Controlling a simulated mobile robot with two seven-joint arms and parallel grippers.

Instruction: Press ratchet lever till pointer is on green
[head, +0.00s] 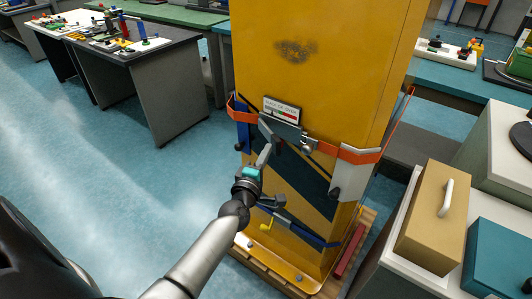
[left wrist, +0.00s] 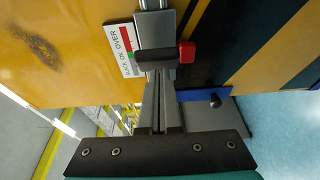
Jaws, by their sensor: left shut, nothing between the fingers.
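A tall yellow cabinet (head: 330,50) has an orange strap (head: 360,154) around it, with a metal ratchet (head: 283,130) on its front face. A white gauge label (head: 282,109) marked SLACK, OK, OVER sits just above the ratchet. The label also shows in the left wrist view (left wrist: 124,46), with red and green bands; I cannot make out the pointer clearly. A dark bar with a red end (left wrist: 186,53) crosses the ratchet beside the label. My left gripper (head: 266,150) is shut and empty, its tips at the ratchet just below this bar; contact is unclear. My right gripper is out of view.
The cabinet stands on a wooden pallet (head: 265,276). A counter at right holds a tan box with a handle (head: 432,215) and a teal box (head: 500,258). A dark table (head: 170,70) with small parts stands at left. The floor at left is clear.

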